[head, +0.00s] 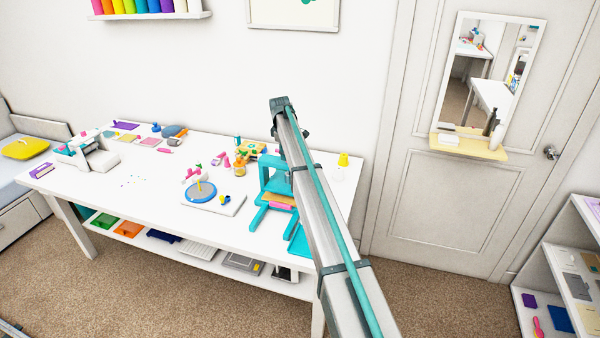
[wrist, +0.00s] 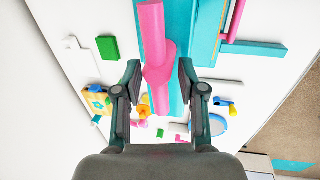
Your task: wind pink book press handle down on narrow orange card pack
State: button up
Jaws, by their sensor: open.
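The teal book press (head: 277,176) stands at the right end of the white table, partly covered by my arm. A narrow orange card pack (head: 281,201) lies low inside its frame. In the wrist view, the press's teal top (wrist: 207,35) is close below, with the pink handle (wrist: 153,25) running across it and a round pink hub. My gripper (wrist: 158,72) is open, its two fingers on either side of the pink hub and apart from it. The card pack cannot be made out in the wrist view.
A blue turntable (head: 199,192) on a white board sits left of the press. The table's (head: 140,205) left-centre is mostly clear.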

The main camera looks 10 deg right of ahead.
jog(key=shift+r+p, duration=0.9)
jog(key=shift+r, duration=1.95)
jog(key=o, duration=0.3)
jog(key=shift+o, duration=0.2)
notch_tip(320, 180, up, 6)
jog(key=s+p, duration=0.1)
jog(key=p, duration=0.1)
jog(key=shift+a, duration=0.25)
jog(key=shift+f, duration=0.1)
